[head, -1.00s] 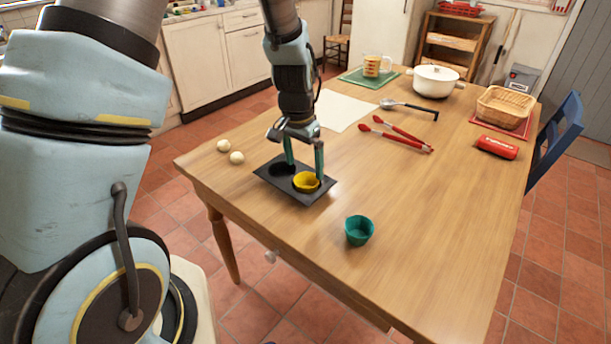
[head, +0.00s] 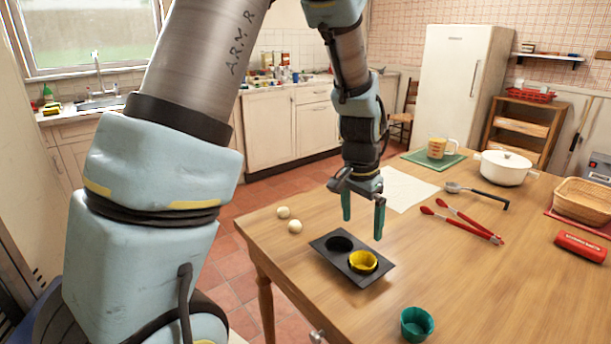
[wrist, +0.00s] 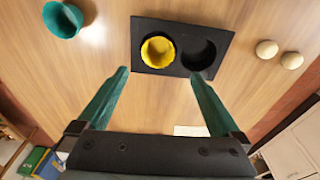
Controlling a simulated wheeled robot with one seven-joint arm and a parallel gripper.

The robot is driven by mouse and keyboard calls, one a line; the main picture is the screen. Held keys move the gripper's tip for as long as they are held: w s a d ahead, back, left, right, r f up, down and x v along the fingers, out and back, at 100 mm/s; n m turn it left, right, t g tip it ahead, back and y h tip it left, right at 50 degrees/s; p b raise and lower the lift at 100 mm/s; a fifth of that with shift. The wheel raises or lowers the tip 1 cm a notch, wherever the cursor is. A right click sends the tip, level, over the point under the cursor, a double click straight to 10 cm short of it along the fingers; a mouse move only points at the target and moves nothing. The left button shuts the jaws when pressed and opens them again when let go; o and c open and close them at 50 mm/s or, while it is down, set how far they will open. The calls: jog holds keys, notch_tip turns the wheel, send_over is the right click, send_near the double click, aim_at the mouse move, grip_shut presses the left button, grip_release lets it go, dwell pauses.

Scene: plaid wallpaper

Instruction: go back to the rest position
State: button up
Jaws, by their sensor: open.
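My gripper (head: 363,218) is open and empty, held above the table just behind the black two-cup tray (head: 373,278). A yellow cup (head: 363,262) sits in the tray's right hollow, and the left hollow is empty. In the wrist view, the tray (wrist: 222,72) and yellow cup (wrist: 158,52) lie beyond my two spread green fingertips (wrist: 158,75), with nothing between them.
A teal cup (head: 416,324) stands near the table's front edge. Two pale balls (head: 295,227) lie left of the tray.

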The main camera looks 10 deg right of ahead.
jog(key=s+a+r+n, duration=0.1)
jog(key=a+n, duration=0.4)
jog(key=a, duration=0.9)
jog(key=s+a+r+n+y, duration=0.1)
jog(key=a+n, duration=0.4)
jog(key=a, duration=0.9)
notch_tip(320, 180, up, 2)
jog(key=shift+s+a+r+n+t, duration=0.2)
jog(key=shift+s+n+t, duration=0.2)
jog(key=shift+s, duration=0.3)
